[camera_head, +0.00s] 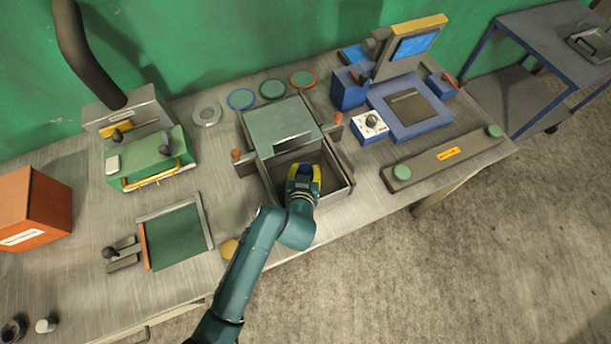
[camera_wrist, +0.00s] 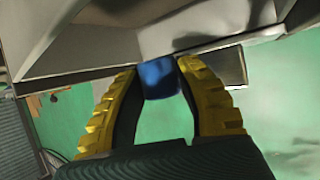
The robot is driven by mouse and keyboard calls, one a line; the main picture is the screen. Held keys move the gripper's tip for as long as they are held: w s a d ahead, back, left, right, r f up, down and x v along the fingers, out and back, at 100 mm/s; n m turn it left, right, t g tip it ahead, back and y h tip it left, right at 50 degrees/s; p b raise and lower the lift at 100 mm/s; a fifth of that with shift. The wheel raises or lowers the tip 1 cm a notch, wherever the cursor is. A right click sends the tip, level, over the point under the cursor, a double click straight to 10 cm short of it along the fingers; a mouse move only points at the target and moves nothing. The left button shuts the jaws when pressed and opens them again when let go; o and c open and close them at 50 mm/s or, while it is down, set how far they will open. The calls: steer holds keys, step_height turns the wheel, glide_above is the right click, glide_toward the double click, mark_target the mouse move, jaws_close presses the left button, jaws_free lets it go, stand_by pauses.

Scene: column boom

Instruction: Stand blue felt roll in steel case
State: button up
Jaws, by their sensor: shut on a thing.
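The grey steel case (camera_head: 343,174) stands mid-table in the head view, with its front part open and a green-grey flat top (camera_head: 281,126) behind the opening. My gripper (camera_head: 303,176) is over or inside the open part; its height and fingertips cannot be told there. In the wrist view, the blue felt roll (camera_wrist: 160,80) shows between the yellow-backed fingers of my gripper (camera_wrist: 160,72), which is shut on it. The roll is hidden in the head view, and its tilt is unclear. Grey panels, probably the case's walls, are close beyond the fingertips in the wrist view.
A green box fixture (camera_head: 150,160) and an orange box (camera_head: 35,210) stand left. A blue device with a screen (camera_head: 410,90) and a grey bar (camera_head: 445,160) are right. Several rings, including a blue one (camera_head: 241,99), lie behind. Small orange-knobbed parts flank the case.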

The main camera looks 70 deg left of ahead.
steer(key=shift+f+b, duration=0.3)
steer(key=shift+f, duration=1.6)
steer(key=shift+f, duration=0.1)
steer(key=shift+d+f+b, duration=0.1)
steer(key=shift+f+b, duration=0.45)
steer(key=shift+f, duration=0.05)
steer(key=o, duration=0.9)
steer(key=shift+f, duration=0.1)
